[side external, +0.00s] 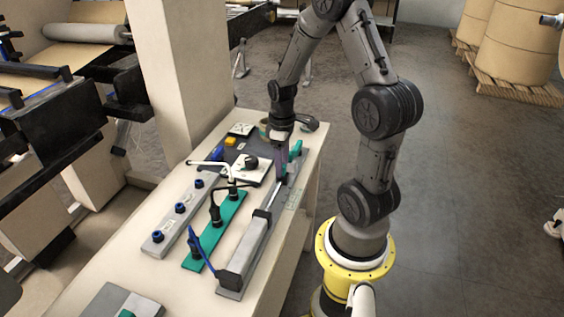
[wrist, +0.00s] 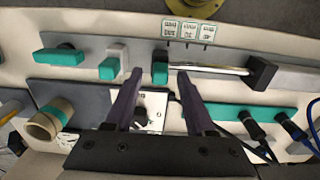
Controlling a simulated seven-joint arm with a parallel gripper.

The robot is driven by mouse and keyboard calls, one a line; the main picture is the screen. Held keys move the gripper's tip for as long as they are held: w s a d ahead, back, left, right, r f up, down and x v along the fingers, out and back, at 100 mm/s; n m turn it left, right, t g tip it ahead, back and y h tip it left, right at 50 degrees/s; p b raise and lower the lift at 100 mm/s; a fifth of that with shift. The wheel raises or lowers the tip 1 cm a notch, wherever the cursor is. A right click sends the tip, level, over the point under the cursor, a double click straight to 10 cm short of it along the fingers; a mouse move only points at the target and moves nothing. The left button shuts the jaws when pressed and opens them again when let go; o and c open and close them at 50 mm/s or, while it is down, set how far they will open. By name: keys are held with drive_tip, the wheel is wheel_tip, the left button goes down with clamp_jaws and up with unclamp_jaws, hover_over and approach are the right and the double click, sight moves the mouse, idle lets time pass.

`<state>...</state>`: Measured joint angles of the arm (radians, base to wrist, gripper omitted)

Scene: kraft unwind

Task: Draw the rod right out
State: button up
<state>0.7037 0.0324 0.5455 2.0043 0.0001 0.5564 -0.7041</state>
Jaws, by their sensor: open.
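The rod (wrist: 215,71) is a thin, bright metal bar in the wrist view. It runs from a teal grip (wrist: 160,69) on its left to a dark block (wrist: 262,74) on its right, along a grey rail. My gripper (wrist: 160,75) is open, with one dark finger on each side of the teal grip in the picture. I cannot tell whether the fingers touch it or are at its depth. In the side view my gripper (side external: 282,178) points down at the far part of the rail (side external: 243,247).
Other teal handles (wrist: 62,58) lie left of the grip. A tan tube (wrist: 58,112) and a knob panel (wrist: 152,101) lie nearer the wrist. On the bench (side external: 105,262), a teal strip (side external: 229,212) holds upright cabled connectors, and a grey strip (side external: 160,239) has blue ones.

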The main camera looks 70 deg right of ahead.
wheel_tip(320, 180, up, 14)
idle(0.6)
drive_tip(key=shift+f, duration=0.1)
drive_tip(key=shift+c, duration=0.3)
